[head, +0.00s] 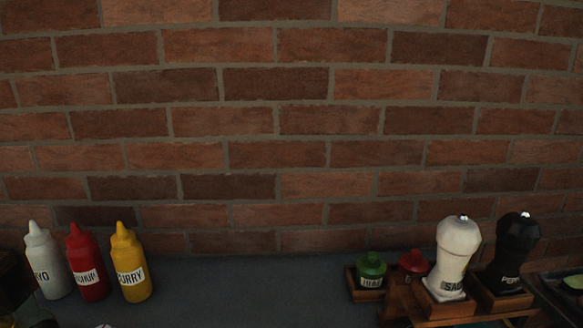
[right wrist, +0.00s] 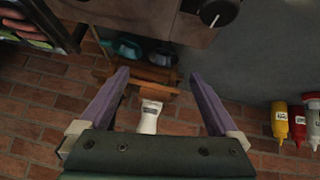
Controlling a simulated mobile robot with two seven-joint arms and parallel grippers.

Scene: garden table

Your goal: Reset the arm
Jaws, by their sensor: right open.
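My right gripper (right wrist: 158,74) shows in the right wrist view, with its two purple fingers spread wide apart. Nothing is clamped between the fingers. A white object with a dark label, which looks like the salt mill (right wrist: 149,116), shows beyond the gap between them, partly hidden by the gripper body. Neither gripper shows in the head view, and my left gripper is in no view.
White, red and yellow sauce bottles (head: 132,265) stand at the left by the brick wall (head: 280,120). A white salt mill (head: 456,255), a black pepper mill (head: 511,250) and green and red jars (head: 371,268) stand at the right. The grey counter (head: 240,285) between is clear.

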